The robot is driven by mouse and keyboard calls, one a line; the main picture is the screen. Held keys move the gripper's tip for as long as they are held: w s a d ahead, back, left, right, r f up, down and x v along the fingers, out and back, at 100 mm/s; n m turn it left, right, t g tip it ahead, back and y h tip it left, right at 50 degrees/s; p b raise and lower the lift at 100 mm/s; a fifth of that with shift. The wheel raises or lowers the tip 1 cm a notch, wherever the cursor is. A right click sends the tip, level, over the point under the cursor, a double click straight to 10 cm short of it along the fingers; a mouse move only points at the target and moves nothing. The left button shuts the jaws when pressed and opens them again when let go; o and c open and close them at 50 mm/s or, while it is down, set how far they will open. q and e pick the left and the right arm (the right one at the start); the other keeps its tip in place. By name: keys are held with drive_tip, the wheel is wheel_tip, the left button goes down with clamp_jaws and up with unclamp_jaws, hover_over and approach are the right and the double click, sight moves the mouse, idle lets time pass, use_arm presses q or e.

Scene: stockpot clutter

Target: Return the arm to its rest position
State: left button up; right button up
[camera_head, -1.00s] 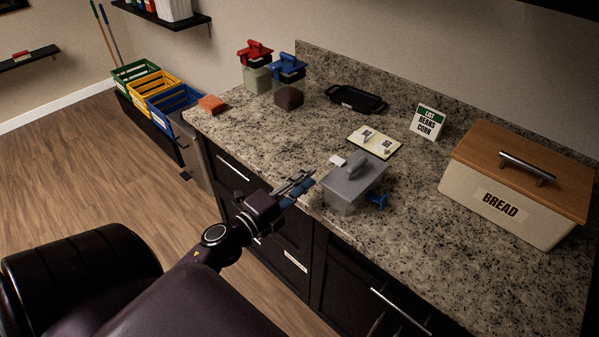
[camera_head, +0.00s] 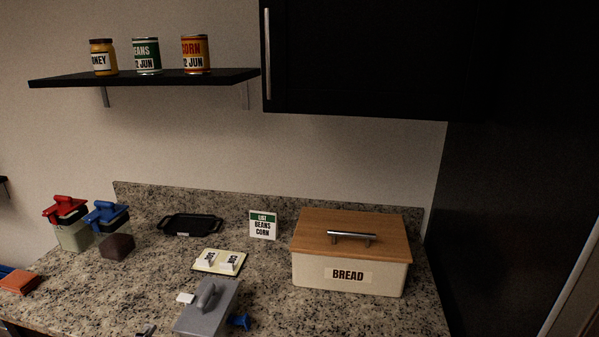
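Only a small grey tip of my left gripper (camera_head: 147,331) shows at the bottom edge of the head view. It is left of and nearer than a container with a grey lid (camera_head: 199,319) and appears apart from it. The rest of that gripper and its arm are below the frame, so its opening is hidden. My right gripper is not in view.
On the granite counter stand a bread box (camera_head: 349,275), a list sign (camera_head: 263,225), a black tray (camera_head: 190,225), and red-lidded (camera_head: 72,236) and blue-lidded (camera_head: 108,220) containers. A shelf (camera_head: 150,78) with cans and a dark cabinet (camera_head: 360,60) hang above.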

use_arm(q)
drive_tip(key=s+d+f+n+g+y, duration=0.2)
drive_tip(key=s+f+n+g+y, duration=0.4)
drive_tip(key=n, duration=0.6)
drive_tip(key=s+d+f+n+g+h, duration=0.2)
drive_tip(key=s+d+f+g+h, duration=0.15)
drive_tip(key=s+d, duration=0.4)
drive_tip(key=s+d+f+n+g+h, duration=0.2)
drive_tip(key=s+d+f+g, duration=0.1)
drive_tip(key=s+d+g, duration=0.4)
drive_tip(key=s+f+b, duration=0.1)
drive_tip(key=s+f, duration=0.1)
drive_tip(key=f, duration=1.2)
drive_tip(key=s+f+b, duration=0.1)
drive_tip(key=s+f, duration=0.1)
drive_tip(key=f, duration=1.3)
drive_tip(key=s+a+f+b, duration=0.1)
drive_tip(key=s+a+f, duration=0.2)
drive_tip(key=s+f, duration=1.3)
drive_tip(key=shift+s+f+m, duration=0.15)
drive_tip(key=shift+f+m, duration=0.15)
drive_tip(key=shift+f, duration=0.1)
